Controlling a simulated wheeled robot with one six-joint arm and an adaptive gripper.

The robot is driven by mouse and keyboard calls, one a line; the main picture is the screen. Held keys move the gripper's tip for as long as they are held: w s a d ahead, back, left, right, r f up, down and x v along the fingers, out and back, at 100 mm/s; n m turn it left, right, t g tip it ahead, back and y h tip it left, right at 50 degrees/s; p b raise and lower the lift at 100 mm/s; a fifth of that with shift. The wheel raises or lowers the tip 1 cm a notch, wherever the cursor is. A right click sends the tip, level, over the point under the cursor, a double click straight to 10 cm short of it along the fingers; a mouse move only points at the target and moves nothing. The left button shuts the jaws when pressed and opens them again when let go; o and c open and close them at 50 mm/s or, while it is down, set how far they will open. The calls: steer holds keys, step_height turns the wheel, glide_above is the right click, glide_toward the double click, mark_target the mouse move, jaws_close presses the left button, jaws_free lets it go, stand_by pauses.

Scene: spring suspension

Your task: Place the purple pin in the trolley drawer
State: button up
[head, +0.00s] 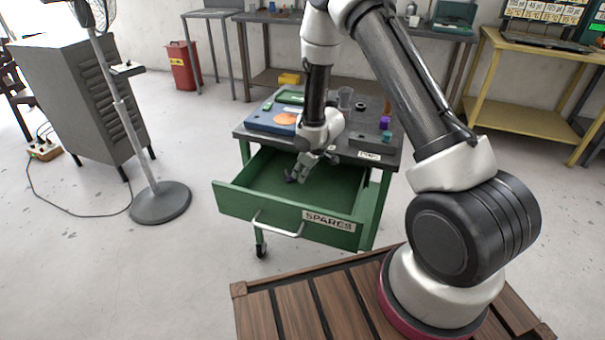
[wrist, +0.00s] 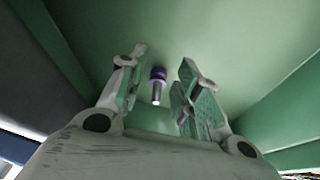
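The green trolley drawer (head: 270,208), labelled SPARES, is pulled open. My gripper (head: 303,172) reaches down into it and is open. In the wrist view the purple pin (wrist: 157,84), with a purple head and a pale metal shank, shows between the spread fingers of my gripper (wrist: 162,85), with a gap on each side. It appears to be in the drawer, over the green floor (wrist: 230,45); whether it touches the floor is hard to tell. In the head view I cannot make the pin out clearly beside the fingers.
The trolley's dark top (head: 345,125) holds a blue case (head: 268,121), an orange disc (head: 285,119), a clear cup (head: 345,97), a purple block (head: 384,122) and a grey block (head: 371,143). A fan stand (head: 150,160) stands at the left on open floor.

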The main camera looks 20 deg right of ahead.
steer(key=v, duration=1.1)
steer(key=s+d+r+m+g+h, duration=0.3)
steer(key=s+d+r+g+h, duration=0.15)
steer(key=s+d, duration=0.65)
steer(key=s+r+m+t+y, duration=0.1)
steer(key=s+r+m+t, duration=0.1)
steer(key=s+r, duration=0.8)
steer(key=s+r+m+t+y, duration=0.1)
steer(key=s+r+m+t, duration=0.2)
steer(key=s+r, duration=0.7)
step_height(320, 180, up, 5)
steer(key=shift+s+d+f, duration=0.1)
steer(key=shift+s+d, duration=0.1)
steer(key=shift+d, duration=0.2)
steer(key=shift+y, duration=0.25)
steer(key=shift+c, duration=0.2)
